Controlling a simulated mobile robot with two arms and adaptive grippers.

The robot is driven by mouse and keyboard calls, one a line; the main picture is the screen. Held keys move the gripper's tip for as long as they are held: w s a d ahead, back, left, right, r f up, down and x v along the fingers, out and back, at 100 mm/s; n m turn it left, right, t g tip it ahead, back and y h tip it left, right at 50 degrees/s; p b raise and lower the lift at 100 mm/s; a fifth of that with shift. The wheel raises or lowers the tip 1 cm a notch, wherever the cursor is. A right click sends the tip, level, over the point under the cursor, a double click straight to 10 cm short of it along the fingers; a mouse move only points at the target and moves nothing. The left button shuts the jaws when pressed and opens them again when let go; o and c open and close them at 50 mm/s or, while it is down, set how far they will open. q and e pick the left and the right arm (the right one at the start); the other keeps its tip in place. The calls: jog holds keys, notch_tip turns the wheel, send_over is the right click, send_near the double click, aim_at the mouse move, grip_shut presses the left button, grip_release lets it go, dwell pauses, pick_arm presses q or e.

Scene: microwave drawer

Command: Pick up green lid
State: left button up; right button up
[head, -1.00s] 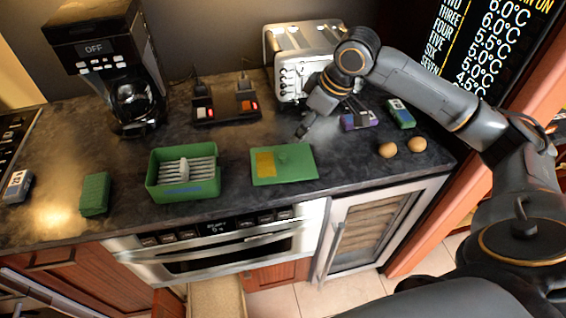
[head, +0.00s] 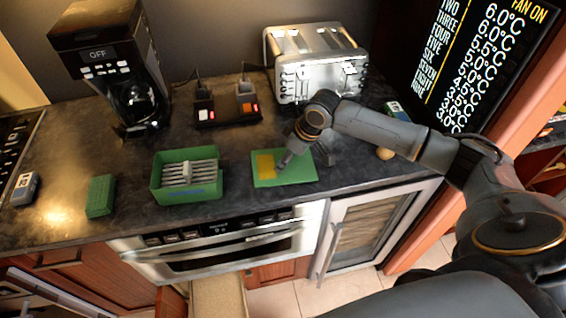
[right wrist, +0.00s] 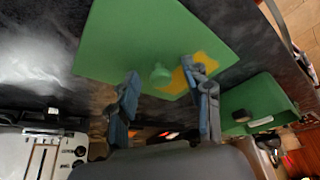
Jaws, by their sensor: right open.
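The green lid (head: 298,176) lies flat on the dark counter, with a yellow patch (head: 265,164) on its left part. My right gripper (head: 284,163) is over the lid's middle, and my arm hides part of the lid's far right side. In the right wrist view the lid (right wrist: 135,38) has a small round green knob (right wrist: 160,75). The knob appears between the two spread fingers of my right gripper (right wrist: 161,70), which is open and empty. I cannot tell how high the fingertips are above the lid. My left gripper is not in view.
A green box (head: 186,192) with pale ribbed contents stands left of the lid. A green block (head: 100,196) lies farther left. A toaster (head: 320,62), a coffee maker (head: 110,70) and a black switch unit (head: 225,112) stand behind. An egg (head: 385,153) lies to the right.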

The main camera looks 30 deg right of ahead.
grip_shut()
dwell(0.4)
